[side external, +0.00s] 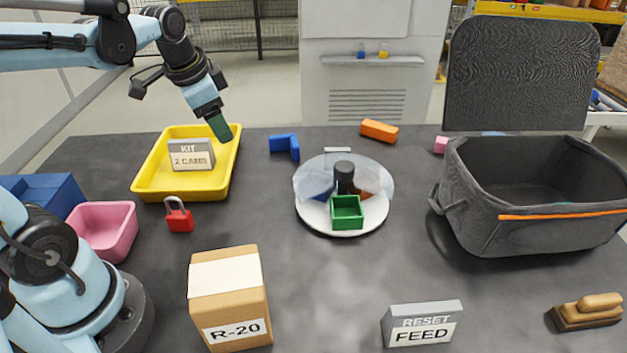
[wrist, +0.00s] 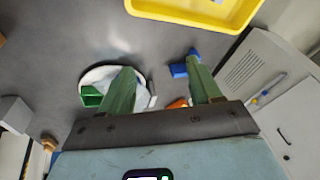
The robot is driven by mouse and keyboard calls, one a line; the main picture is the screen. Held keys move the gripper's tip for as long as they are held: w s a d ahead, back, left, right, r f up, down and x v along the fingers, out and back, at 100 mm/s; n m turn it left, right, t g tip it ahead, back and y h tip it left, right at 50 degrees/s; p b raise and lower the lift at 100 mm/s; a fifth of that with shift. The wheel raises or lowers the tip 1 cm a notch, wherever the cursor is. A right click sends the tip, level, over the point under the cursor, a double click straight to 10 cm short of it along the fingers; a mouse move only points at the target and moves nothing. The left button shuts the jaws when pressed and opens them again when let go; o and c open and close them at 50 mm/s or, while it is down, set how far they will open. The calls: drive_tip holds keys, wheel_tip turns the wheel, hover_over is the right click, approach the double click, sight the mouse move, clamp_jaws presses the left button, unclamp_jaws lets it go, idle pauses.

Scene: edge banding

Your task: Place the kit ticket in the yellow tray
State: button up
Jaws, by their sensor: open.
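The kit ticket (side external: 191,154), a grey block with a white label reading "KIT 2 CAMS", stands in the yellow tray (side external: 156,190). It looks upright, with its label facing the side camera. My gripper (side external: 219,128) is over the tray's back right corner, apart from the ticket, with its green fingers pointing down. In the wrist view the two fingers of my gripper (wrist: 162,82) are spread with nothing between them. The yellow tray (wrist: 200,16) is cut off at the top of the wrist view.
A red padlock (side external: 179,215) and a pink bin (side external: 104,228) are near the tray. A round turntable (side external: 347,222) with a green box (side external: 346,212) is mid-table. A blue block (side external: 285,145) lies right of my gripper. A grey fabric bin (side external: 480,232) stands at the right.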

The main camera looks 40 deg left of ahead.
drive_tip(key=s+d+f+n+t, duration=0.1)
drive_tip(key=s+d+n, duration=0.1)
drive_tip(key=d, duration=0.3)
drive_tip(key=s+d+f+n+t+h, duration=0.1)
drive_tip(key=d+n+t, duration=0.1)
drive_tip(key=d, duration=0.2)
drive_tip(key=shift+s+d+f, duration=0.25)
drive_tip(key=shift+s+d, duration=0.1)
